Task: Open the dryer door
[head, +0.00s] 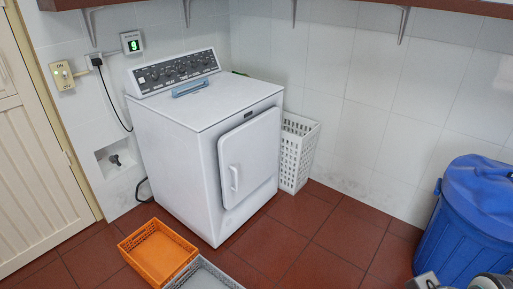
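The white dryer (205,150) stands against the tiled wall, left of the picture's middle, with a dark control panel (178,69) at its top back. Its door (252,155) is on the front face and looks closed. A white vertical handle (234,178) sits near the door's left edge. Grey and dark parts, probably of my arm or gripper (458,282), show at the bottom right edge, well apart from the door. They are cut off, so the finger state cannot be seen.
An orange basket (157,252) and a grey basket (203,275) are on the floor before the dryer. A white laundry basket (298,150) stands right of it. A blue bin (468,222) is at right. The red tiled floor (320,250) between is clear.

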